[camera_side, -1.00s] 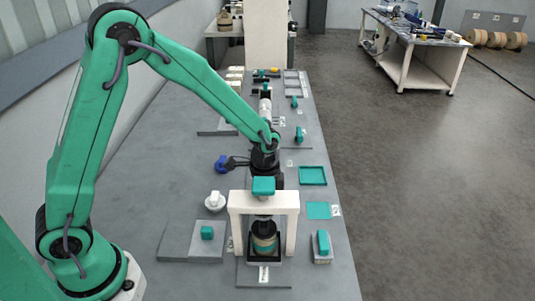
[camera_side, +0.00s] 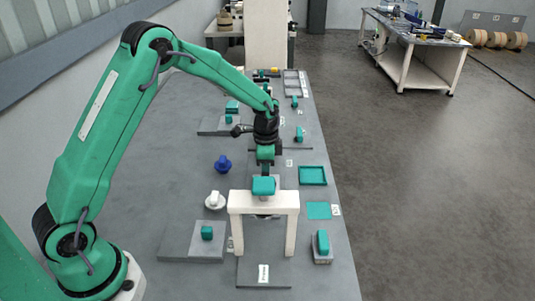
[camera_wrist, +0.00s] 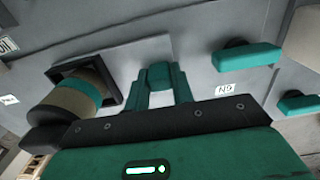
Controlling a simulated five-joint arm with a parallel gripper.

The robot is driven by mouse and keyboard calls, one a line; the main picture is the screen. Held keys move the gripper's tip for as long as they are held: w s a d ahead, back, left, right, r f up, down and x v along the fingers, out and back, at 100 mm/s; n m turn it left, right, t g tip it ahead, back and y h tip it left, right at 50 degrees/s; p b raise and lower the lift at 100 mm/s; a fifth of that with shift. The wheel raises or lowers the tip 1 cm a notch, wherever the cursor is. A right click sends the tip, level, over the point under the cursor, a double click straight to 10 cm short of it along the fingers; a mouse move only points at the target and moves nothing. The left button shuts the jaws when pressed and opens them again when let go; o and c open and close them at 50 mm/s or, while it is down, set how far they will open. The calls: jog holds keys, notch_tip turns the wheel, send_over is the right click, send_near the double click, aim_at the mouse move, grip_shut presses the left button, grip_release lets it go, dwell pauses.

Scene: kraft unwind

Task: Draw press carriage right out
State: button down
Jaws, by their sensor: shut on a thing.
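The press is a white arch (camera_side: 292,225) with a teal block (camera_side: 264,186) on top, standing over a grey base plate (camera_side: 264,262). In the side view the carriage is behind the arch and mostly hidden; the space between the posts is largely bare. My gripper (camera_side: 265,170) is just behind the arch. In the wrist view my gripper (camera_wrist: 162,92) is shut on a teal handle (camera_wrist: 160,74) between its fingers.
A blue knob (camera_side: 223,164) and a white knob (camera_side: 215,200) stand left of the press. A teal tray (camera_side: 313,175), a flat teal square (camera_side: 318,210) and a teal block on a grey base (camera_side: 322,243) lie to the right. The table's right edge is close.

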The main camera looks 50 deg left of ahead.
jog(key=shift+w+a+r, duration=0.1)
jog(key=shift+w+a, duration=0.45)
jog(key=shift+a, duration=0.05)
jog(key=c, duration=1.2)
grip_release()
jog(key=shift+d, duration=0.1)
notch_tip(320, 180, up, 8)
